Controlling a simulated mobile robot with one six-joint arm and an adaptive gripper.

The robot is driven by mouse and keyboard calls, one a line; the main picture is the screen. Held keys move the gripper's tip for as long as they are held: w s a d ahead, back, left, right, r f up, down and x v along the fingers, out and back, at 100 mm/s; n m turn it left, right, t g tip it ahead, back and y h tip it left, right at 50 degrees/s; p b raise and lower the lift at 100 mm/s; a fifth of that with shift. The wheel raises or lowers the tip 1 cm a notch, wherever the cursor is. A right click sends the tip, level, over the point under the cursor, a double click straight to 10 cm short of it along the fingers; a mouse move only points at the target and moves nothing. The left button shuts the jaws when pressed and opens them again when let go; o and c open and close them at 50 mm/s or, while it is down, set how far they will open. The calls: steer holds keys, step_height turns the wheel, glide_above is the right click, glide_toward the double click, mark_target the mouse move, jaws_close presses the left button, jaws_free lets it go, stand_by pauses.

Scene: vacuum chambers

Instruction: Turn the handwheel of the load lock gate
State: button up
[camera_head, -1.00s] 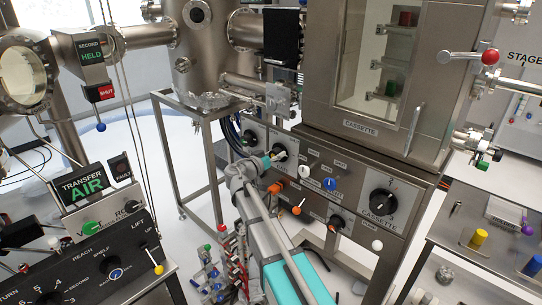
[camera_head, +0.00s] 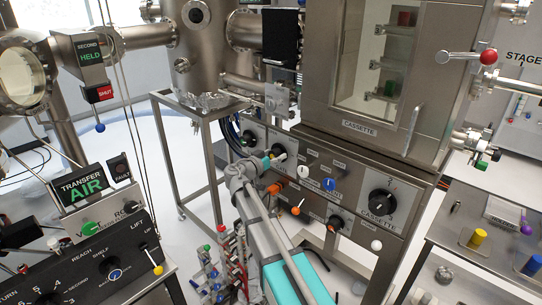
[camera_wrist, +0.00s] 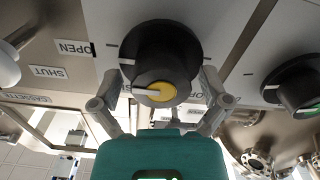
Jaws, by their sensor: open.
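A round black knob (camera_wrist: 160,58) with a yellow cap and a white pointer line fills the upper middle of the wrist view. It is the only wheel-like control at my gripper; I cannot read a label that names it as the load lock gate. My gripper (camera_wrist: 158,98) is open, with one finger on each side of the knob. I cannot tell whether the fingers touch it. In the head view my gripper (camera_head: 266,160) is at the same black knob (camera_head: 279,151) on the grey panel, which it partly hides.
A white handle (camera_wrist: 8,62) beside OPEN and SHUT labels is left of the knob, and another black knob (camera_wrist: 300,88) is right. The panel also carries a blue knob (camera_head: 329,184) and the large CASSETTE knob (camera_head: 382,203). The cassette chamber (camera_head: 375,128) stands above.

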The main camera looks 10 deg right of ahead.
steer(key=shift+a, duration=0.1)
steer(key=shift+s+a, duration=0.1)
steer(key=shift+s, duration=0.05)
steer(key=v, duration=1.1)
steer(key=shift+s+a, duration=0.15)
steer(key=shift+a, duration=0.1)
stand_by(0.3)
